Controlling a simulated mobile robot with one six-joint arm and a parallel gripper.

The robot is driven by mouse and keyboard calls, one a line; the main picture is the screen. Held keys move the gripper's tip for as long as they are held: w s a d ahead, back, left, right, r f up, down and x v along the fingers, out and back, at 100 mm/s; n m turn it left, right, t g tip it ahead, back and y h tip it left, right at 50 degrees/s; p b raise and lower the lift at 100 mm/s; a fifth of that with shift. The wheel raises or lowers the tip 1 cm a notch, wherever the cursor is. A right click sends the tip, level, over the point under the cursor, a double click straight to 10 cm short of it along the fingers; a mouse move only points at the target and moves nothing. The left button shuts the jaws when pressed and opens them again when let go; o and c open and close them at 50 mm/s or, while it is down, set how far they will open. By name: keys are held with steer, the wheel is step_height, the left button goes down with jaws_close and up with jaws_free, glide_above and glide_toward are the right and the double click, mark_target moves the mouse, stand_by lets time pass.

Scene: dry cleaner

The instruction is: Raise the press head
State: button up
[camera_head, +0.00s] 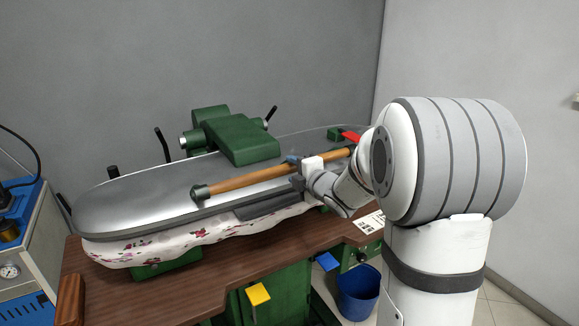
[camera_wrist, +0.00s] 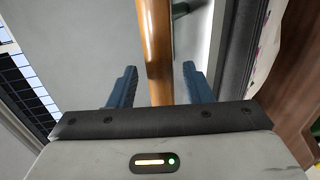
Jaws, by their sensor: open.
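The press head (camera_head: 125,195) is a long silver plate with a green mount (camera_head: 240,140) on top. It lies low and flat over the flower-patterned pad (camera_head: 150,244). A wooden handle bar (camera_head: 240,183) runs along its front side; the bar also shows in the wrist view (camera_wrist: 157,45). My gripper (camera_head: 294,159) is at the right part of the bar. In the wrist view my gripper (camera_wrist: 160,85) is open, with one blue finger on each side of the bar. I cannot tell whether either finger touches it.
The press stands on a brown wooden table (camera_head: 225,268). Yellow (camera_head: 257,294) and blue (camera_head: 328,261) pedals are below its front. A blue bin (camera_head: 357,292) stands on the floor beneath my arm. A blue and grey machine with a gauge (camera_head: 10,272) is at the left. Grey walls stand behind.

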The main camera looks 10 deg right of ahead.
steer(key=shift+x, duration=1.45)
steer(key=shift+c, duration=0.2)
jaws_close()
